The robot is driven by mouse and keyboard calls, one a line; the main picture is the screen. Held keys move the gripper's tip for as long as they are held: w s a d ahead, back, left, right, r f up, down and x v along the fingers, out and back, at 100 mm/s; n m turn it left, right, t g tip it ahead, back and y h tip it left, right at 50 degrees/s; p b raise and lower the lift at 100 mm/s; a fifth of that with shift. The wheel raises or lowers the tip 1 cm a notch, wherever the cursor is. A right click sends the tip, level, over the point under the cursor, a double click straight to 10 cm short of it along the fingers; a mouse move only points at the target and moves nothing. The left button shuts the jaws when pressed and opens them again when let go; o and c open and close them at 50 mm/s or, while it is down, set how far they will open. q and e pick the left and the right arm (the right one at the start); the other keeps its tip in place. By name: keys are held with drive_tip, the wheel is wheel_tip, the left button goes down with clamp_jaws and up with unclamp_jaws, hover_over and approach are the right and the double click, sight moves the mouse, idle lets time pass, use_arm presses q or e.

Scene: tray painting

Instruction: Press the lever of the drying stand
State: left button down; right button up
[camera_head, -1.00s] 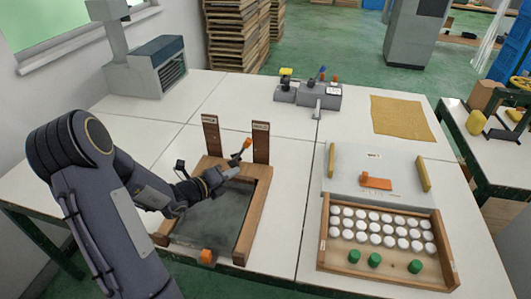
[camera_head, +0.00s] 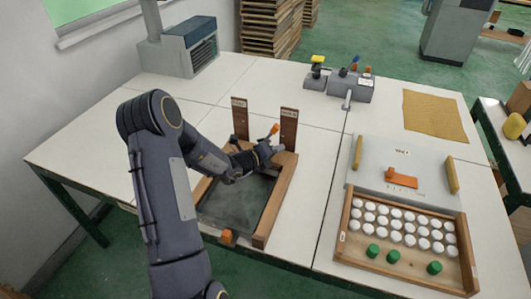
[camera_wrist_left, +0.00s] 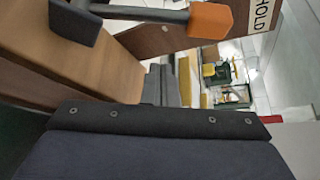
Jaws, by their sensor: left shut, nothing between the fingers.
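The wooden stand (camera_head: 276,207) has a dark panel and two upright posts with small labels. A lever with an orange grip (camera_head: 273,129) rises near the right post (camera_head: 289,128). In the left wrist view the orange grip (camera_wrist_left: 211,20) and its dark rod (camera_wrist_left: 140,13) cross the top, in front of a post labelled HOLD (camera_wrist_left: 264,16). My left gripper (camera_head: 280,149) is shut and empty, just below the orange grip in the head view. Its fingers also show in the left wrist view (camera_wrist_left: 167,84). I cannot tell whether they touch the lever. My right gripper is not in view.
A wooden tray (camera_head: 400,273) with several white and green round pieces lies at the right. Behind it is a grey board (camera_head: 430,172) with an orange piece. A grey device (camera_head: 345,86) and a tan cloth (camera_head: 435,117) are farther back. The table's left part is clear.

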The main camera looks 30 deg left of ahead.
sight(270, 135)
use_arm(q)
drive_tip(key=a, duration=0.1)
drive_tip(key=r+p, duration=0.1)
drive_tip(key=a, duration=0.1)
drive_tip(key=shift+w+a+r, duration=0.25)
drive_tip(key=shift+a+r, duration=0.2)
drive_tip(key=shift+a, duration=0.2)
drive_tip(key=shift+s+a+r+n+t+p, duration=0.1)
drive_tip(key=shift+a+r+n+t+p, duration=0.2)
drive_tip(key=shift+a+n+p, duration=0.25)
drive_tip(key=shift+a+r+n+t+h, duration=0.2)
drive_tip(key=shift+a+n+t+h, duration=0.15)
drive_tip(key=shift+n+h, duration=0.2)
drive_tip(key=a+n, duration=0.1)
drive_tip(key=a+n+t+p, duration=0.1)
drive_tip(key=shift+s+r+n+t+h, duration=0.15)
drive_tip(key=shift+s+n+t+h, duration=0.1)
drive_tip(key=shift+s+n+h, duration=0.15)
drive_tip(key=shift+s+a, duration=0.1)
drive_tip(key=shift+a, duration=0.6)
drive_tip(key=shift+s+a+f, duration=0.1)
drive_tip(key=shift+a+f, duration=0.05)
drive_tip(key=shift+a, duration=0.3)
drive_tip(key=shift+s+a+f, duration=0.1)
drive_tip(key=shift+a+f, duration=0.05)
drive_tip(key=shift+a, duration=0.25)
drive_tip(key=shift+a, duration=0.15)
